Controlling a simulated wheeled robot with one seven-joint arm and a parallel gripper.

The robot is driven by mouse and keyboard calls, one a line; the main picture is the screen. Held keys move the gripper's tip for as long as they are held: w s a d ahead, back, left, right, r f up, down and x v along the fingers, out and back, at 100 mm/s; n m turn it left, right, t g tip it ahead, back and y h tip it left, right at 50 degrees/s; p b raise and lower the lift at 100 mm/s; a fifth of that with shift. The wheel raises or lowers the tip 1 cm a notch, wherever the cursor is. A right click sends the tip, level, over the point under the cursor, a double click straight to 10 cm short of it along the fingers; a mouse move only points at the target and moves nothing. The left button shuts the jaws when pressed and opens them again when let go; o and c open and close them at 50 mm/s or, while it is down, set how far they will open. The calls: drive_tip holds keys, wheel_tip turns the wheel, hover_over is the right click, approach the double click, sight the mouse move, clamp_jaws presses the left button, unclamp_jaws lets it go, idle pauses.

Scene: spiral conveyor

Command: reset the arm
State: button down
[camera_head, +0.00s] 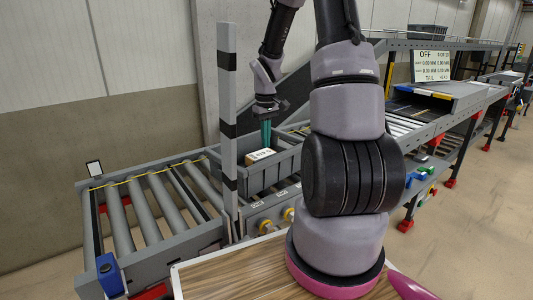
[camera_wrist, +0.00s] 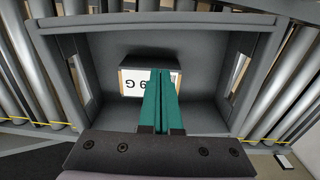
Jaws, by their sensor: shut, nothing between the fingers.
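My gripper (camera_head: 266,131) has green fingers pointing down over a grey tote (camera_head: 289,165) on the roller conveyor. In the wrist view my gripper (camera_wrist: 162,73) shows its two green fingers shut together, with nothing between them. A small box with a white label (camera_wrist: 131,82) lies in the tote (camera_wrist: 205,22) below the fingers, partly hidden by them. The box (camera_head: 258,155) also shows inside the tote in the head view. My arm reaches over the conveyor, bent down at the wrist.
A grey post with black bands (camera_head: 228,95) stands close left of my gripper. Empty rollers (camera_head: 150,200) run to the left. A wooden surface (camera_head: 235,275) lies in front, and an upper conveyor with a display sign (camera_head: 432,66) is at the right.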

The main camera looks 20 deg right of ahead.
drive_tip(key=s+a+r+m+t, duration=0.1)
drive_tip(key=s+a+r, duration=0.15)
drive_tip(key=r, duration=0.55)
drive_tip(key=s+a+r+m+t, duration=0.2)
drive_tip(key=s+r, duration=0.2)
drive_tip(key=r, duration=0.4)
drive_tip(key=s+a+r+m+t+y, duration=0.2)
drive_tip(key=s+a+r, duration=0.4)
drive_tip(key=s+r, duration=0.5)
drive_tip(key=s+m+t, duration=0.1)
drive_tip(key=s+t, duration=0.1)
drive_tip(key=s, duration=0.1)
drive_tip(key=shift+a+m, duration=0.15)
drive_tip(key=shift+m, duration=0.25)
